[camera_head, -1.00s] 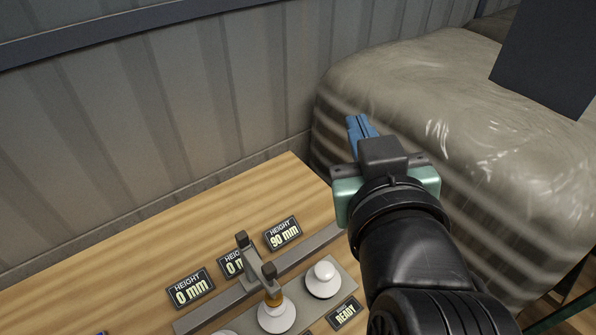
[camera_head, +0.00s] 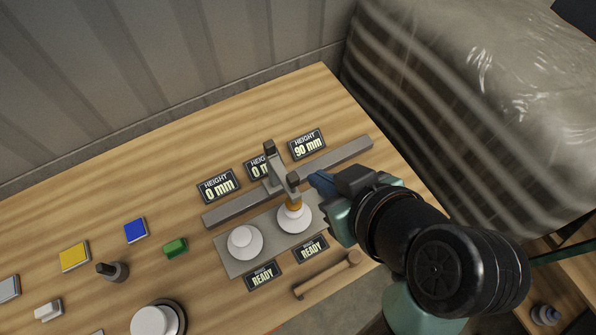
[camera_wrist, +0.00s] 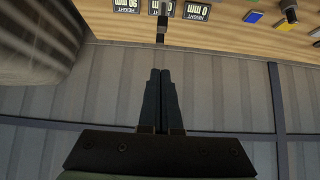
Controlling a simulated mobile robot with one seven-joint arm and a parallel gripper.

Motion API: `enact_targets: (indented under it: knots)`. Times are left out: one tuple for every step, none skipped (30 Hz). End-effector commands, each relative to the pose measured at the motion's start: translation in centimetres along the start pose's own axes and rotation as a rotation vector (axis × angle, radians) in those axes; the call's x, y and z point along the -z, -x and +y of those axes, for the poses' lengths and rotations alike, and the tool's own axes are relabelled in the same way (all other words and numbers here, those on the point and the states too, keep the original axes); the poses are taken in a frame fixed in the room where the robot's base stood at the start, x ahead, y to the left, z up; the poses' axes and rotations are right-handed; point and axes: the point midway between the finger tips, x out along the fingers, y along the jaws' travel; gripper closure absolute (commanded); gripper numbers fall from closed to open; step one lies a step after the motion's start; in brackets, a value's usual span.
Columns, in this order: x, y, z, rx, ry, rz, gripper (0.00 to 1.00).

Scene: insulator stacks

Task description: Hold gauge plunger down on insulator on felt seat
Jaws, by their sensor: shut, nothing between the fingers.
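The gauge is an upright bracket (camera_head: 276,168) on a grey rail (camera_head: 235,208), with a dark-topped arm. Its brass-coloured plunger (camera_head: 294,203) stands over the middle white insulator (camera_head: 292,220); I cannot tell whether they touch. Another white insulator (camera_head: 243,244) sits to its left on the grey plate (camera_head: 229,262). My gripper hides the plate's right end. Felt under the insulators cannot be made out. My gripper (camera_head: 317,179) is shut and empty, its blue fingers just right of the plunger's dark top. In the wrist view the fingers (camera_wrist: 160,72) lie together.
Height signs stand behind the rail: 0 mm (camera_head: 218,186), a partly hidden one, and 90 mm (camera_head: 306,145). READY signs (camera_head: 262,276) lie in front. A handle (camera_head: 327,275), green block (camera_head: 176,247), blue pad (camera_head: 136,230) and yellow pad (camera_head: 74,256) are nearby. A wrapped pallet (camera_head: 440,80) stands right.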

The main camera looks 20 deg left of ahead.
Motion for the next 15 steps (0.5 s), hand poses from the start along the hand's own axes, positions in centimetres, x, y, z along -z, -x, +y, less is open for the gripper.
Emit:
enact_targets:
  knots:
    - [-0.2, -0.5, 0.0, 0.0, 0.002, 0.001, 1.0]
    - [-0.2, -0.7, 0.0, 0.0, 0.002, 0.001, 1.0]
    - [-0.2, -1.1, 0.0, 0.0, 0.003, 0.001, 1.0]
    - [-0.3, -1.4, 0.0, 0.0, 0.003, 0.001, 1.0]
    - [-0.3, -1.8, 0.0, 0.001, 0.002, 0.0, 1.0]
    - [-0.4, -2.3, 0.0, 0.0, 0.003, 0.001, 1.0]
    - [-0.4, -2.7, 0.0, 0.001, 0.004, 0.001, 1.0]
    - [-0.4, -3.1, 0.0, 0.001, 0.005, 0.002, 1.0]
    - [-0.5, -3.8, 0.0, 0.001, 0.003, 0.001, 1.0]
    - [-0.5, -4.2, 0.0, 0.001, 0.003, 0.001, 1.0]
    - [-0.4, -4.7, 0.0, 0.001, 0.004, 0.002, 1.0]
    - [-0.4, -5.3, 0.0, 0.001, 0.004, 0.002, 1.0]
    - [-0.4, -5.7, -0.1, 0.001, 0.004, 0.002, 1.0]
    - [-0.1, -6.0, -0.1, 0.006, -0.002, -0.003, 1.0]
    - [0.0, -6.8, -0.2, 0.008, -0.003, -0.004, 1.0]
